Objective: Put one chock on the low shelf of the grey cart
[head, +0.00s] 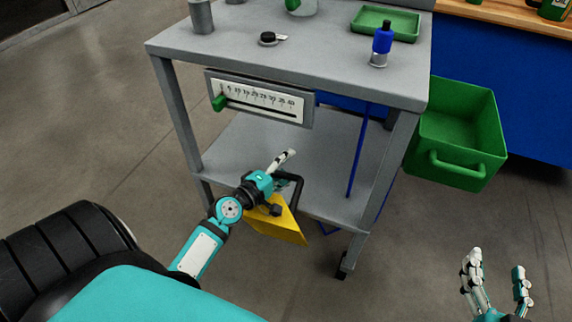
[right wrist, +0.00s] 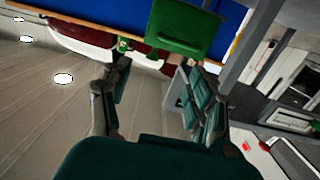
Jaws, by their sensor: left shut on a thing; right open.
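The grey cart (head: 160,47) stands ahead in the head view, with its low shelf (head: 237,150) showing bare between the legs. My left gripper (head: 287,172) is shut on the yellow chock (head: 277,225), by its dark handle. The chock hangs tilted at the low shelf's front edge and hides part of it; I cannot tell whether they touch. My right gripper (head: 497,277) is open and empty at the lower right, apart from the cart. Its spread fingers also show in the right wrist view (right wrist: 160,92).
A scale panel (head: 260,97) with a green slider hangs under the cart top, above the low shelf. A blue-capped bottle (head: 381,43) and green tray (head: 385,23) sit on top. A green bin (head: 459,130) hangs right of the cart, by the blue bench (head: 535,90).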

